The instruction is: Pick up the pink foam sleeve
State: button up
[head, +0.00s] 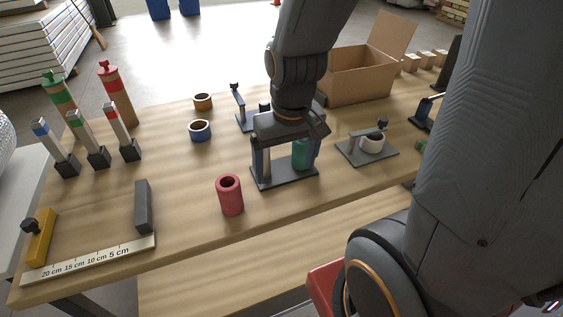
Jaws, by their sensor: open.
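The pink foam sleeve (229,198) stands upright on the wooden table near its front edge, with its round hole facing up. Nothing touches it. My gripper (287,148) points down over the table, behind and to the right of the sleeve and apart from it. Its jaws are open. They are over or close to a dark stand (285,182) with a teal cylinder (301,157) on it. I cannot tell whether the fingers touch the stand or the cylinder, and my gripper hides part of both.
A dark block (143,207) and a ruler board (90,262) lie left of the sleeve. Blue (200,131) and orange (203,102) rings lie behind it. A clamp stand with a white ring (371,143) and an open cardboard box (361,79) are to the right.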

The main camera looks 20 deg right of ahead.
aim_at(228, 185)
jog(key=k, duration=1)
jog(key=u, duration=0.95)
jog(key=i, duration=0.95)
jog(key=z, duration=2)
